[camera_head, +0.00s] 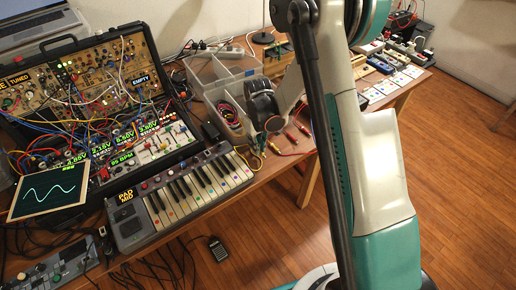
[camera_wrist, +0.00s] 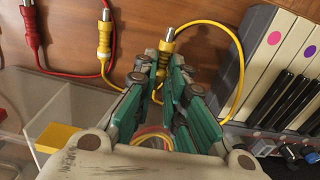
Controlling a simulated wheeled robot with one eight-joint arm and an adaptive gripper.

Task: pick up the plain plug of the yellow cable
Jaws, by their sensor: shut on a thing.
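In the wrist view, my gripper (camera_wrist: 163,62) has its green fingers closed around one plug (camera_wrist: 167,46) of the yellow cable. This plug has a metal end and a yellow sleeve, partly hidden between the fingertips. The yellow cable (camera_wrist: 239,58) loops out to the right of the fingers. The cable's other plug (camera_wrist: 104,38) lies apart to the left, with a yellow sleeve that looks banded. In the head view, the fingertips are hard to make out behind my arm.
A red cable's plug (camera_wrist: 33,30) lies at the left. A clear divided box (camera_head: 222,72) stands close by, and a keyboard (camera_head: 180,195) is on the other side. Several small modules stand along the far table. A patch-cable case (camera_head: 95,95) is at the left.

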